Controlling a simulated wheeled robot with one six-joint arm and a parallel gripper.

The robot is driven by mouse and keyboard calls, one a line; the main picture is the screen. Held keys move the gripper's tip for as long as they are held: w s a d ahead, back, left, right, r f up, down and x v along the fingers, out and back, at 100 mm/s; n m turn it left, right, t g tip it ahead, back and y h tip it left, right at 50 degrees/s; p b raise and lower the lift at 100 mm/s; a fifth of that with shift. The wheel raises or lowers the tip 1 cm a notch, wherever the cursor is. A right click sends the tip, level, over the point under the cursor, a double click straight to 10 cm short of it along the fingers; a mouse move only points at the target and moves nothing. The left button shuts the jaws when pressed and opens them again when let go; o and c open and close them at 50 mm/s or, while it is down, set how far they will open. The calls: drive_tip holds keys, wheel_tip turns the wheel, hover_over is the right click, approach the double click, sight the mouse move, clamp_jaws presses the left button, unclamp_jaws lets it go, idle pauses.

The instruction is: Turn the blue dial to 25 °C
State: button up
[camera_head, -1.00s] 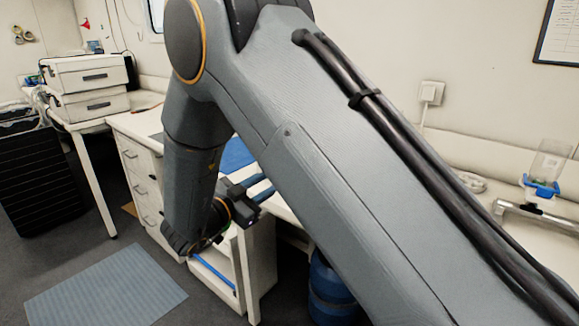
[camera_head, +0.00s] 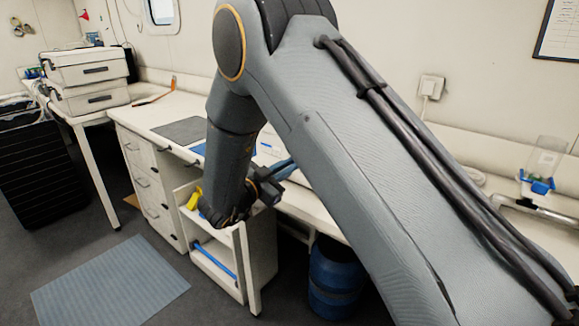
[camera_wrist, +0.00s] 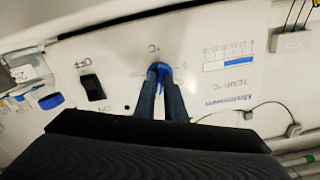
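The blue dial (camera_wrist: 159,67) is in the upper middle of the wrist view, on a white panel with a "°C" mark above it and small scale marks around it. Its pointer setting is not readable. My gripper (camera_wrist: 160,76) is at the dial, with one dark finger on each side of it. The fingers stand slightly apart, and I cannot tell whether they press on the dial. In the head view my gripper (camera_head: 287,168) reaches towards the bench beyond my forearm; the dial is hidden there.
In the wrist view, a black switch (camera_wrist: 92,87) sits left of the dial and a printed "TEMP °C" scale (camera_wrist: 230,65) sits right. The head view shows a white bench (camera_head: 160,113), a yellow object (camera_head: 194,199) and a blue drum (camera_head: 334,283) underneath.

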drive_tip(key=shift+m, duration=0.3)
clamp_jaws()
drive_tip(key=shift+m+b, duration=2.5)
drive_tip(key=shift+m, duration=1)
drive_tip(key=o, duration=0.6)
unclamp_jaws()
drive_tip(key=shift+o, duration=0.2)
drive_tip(key=shift+a, duration=0.1)
